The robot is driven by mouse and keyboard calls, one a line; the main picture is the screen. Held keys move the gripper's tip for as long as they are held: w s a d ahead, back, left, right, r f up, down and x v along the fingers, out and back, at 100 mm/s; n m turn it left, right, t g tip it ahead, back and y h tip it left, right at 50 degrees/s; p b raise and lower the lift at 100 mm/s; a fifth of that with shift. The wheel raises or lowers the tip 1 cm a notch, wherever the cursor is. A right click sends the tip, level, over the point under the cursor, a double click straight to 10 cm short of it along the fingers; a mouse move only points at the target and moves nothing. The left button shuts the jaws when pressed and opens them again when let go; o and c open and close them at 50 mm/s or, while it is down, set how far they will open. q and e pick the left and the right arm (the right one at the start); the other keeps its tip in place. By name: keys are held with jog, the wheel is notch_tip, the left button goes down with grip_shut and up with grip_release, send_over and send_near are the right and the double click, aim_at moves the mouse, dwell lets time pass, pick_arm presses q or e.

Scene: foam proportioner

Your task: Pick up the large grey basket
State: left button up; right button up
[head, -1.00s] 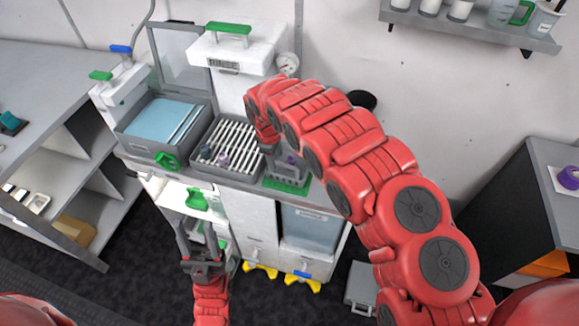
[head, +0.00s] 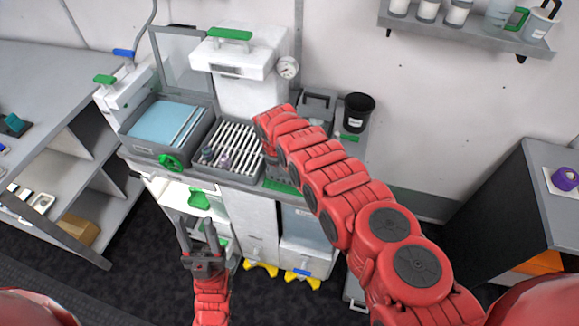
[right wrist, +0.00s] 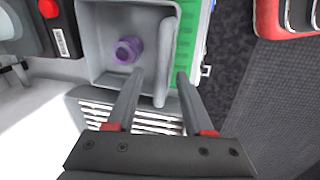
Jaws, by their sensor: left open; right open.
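A grey basket (right wrist: 108,58) shows in the right wrist view, with a purple round piece (right wrist: 128,50) inside it. It stands beside or on a green mat (right wrist: 190,40). My right gripper (right wrist: 160,73) is open, its fingertips on either side of the basket's right wall, one over the inside and one outside; I cannot tell whether they touch it. In the head view my right arm hides this basket and the right gripper; part of the green mat (head: 281,187) shows. My left gripper (head: 196,220) is open and empty, low in front of the white cabinet.
A rack of white bars (head: 232,141) and a grey tray with a blue sheet (head: 165,121) sit left of my right arm. Behind the arm stand a grey box with a handle (head: 317,104) and a black bucket (head: 358,112). A wall shelf (head: 470,36) is above.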

grip_shut()
dwell(1.4)
